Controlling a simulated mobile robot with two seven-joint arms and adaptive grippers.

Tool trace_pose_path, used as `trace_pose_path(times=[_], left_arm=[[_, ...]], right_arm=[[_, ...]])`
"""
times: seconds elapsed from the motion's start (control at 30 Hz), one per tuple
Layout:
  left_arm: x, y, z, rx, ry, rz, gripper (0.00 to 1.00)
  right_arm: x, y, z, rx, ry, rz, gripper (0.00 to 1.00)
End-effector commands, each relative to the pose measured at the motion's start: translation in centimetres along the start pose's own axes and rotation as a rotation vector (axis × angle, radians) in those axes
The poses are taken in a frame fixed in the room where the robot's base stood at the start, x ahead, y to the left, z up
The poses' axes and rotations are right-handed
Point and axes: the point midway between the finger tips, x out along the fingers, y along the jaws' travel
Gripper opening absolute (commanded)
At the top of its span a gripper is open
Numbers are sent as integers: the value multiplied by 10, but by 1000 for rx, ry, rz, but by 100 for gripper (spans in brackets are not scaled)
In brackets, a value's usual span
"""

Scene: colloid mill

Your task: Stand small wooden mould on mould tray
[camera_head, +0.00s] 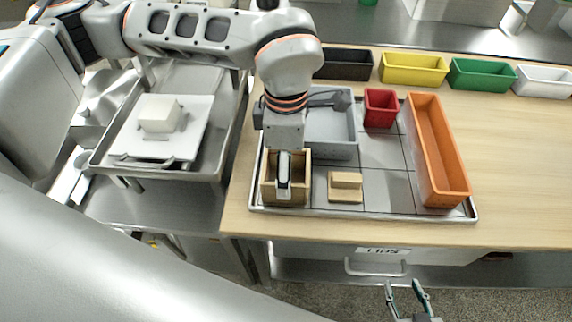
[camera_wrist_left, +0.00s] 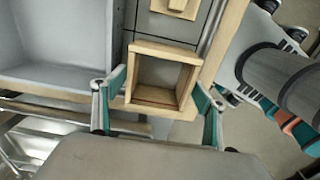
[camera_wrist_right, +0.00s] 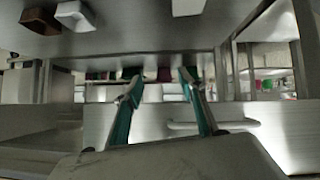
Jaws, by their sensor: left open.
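The small wooden mould (camera_head: 302,186), an open square wooden box, stands upright in the front left part of the metal mould tray (camera_head: 387,186). In the left wrist view the mould (camera_wrist_left: 148,95) is seen from above with its opening facing up. My left gripper (camera_head: 284,186) is right over the mould. In the left wrist view its open fingers (camera_wrist_left: 158,82) are on opposite sides of the box; whether they touch it I cannot tell. My right gripper (camera_head: 403,285) is open and empty, low in front of the table; it also shows in the right wrist view (camera_wrist_right: 161,78).
A small wooden block with a raised grip (camera_head: 345,187) lies right of the mould. A grey bin (camera_head: 333,135), red bin (camera_head: 380,108) and long orange bin (camera_head: 437,150) are on the tray. A white block (camera_head: 160,115) sits on a stand at left. The table right of the tray is clear.

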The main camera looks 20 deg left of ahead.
Motion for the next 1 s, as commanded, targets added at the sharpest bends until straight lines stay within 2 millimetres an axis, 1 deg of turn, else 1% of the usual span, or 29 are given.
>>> trace_pose_path(times=[0.03,0.13,0.3,0.4,0.5,0.6,0.7,1.0], left_arm=[[-9,1,1,0,-3,6,72],[-28,1,1,1,-4,8,72],[-64,1,1,0,-4,8,72],[-83,1,1,0,-3,7,72],[-98,1,1,-1,-2,6,72],[-108,0,0,0,-1,4,72],[-114,0,0,1,-1,2,72],[-115,0,0,1,-1,1,72]], right_arm=[[0,0,-2,0,2,0,40],[-1,1,-5,2,5,1,40],[-2,1,-6,5,4,0,40],[-2,0,-5,7,2,-2,40],[-3,-1,-6,8,2,-4,40],[-4,-2,-6,10,3,-6,40],[-5,-2,-6,11,1,-7,40],[-6,-4,-3,12,-3,-9,40]])
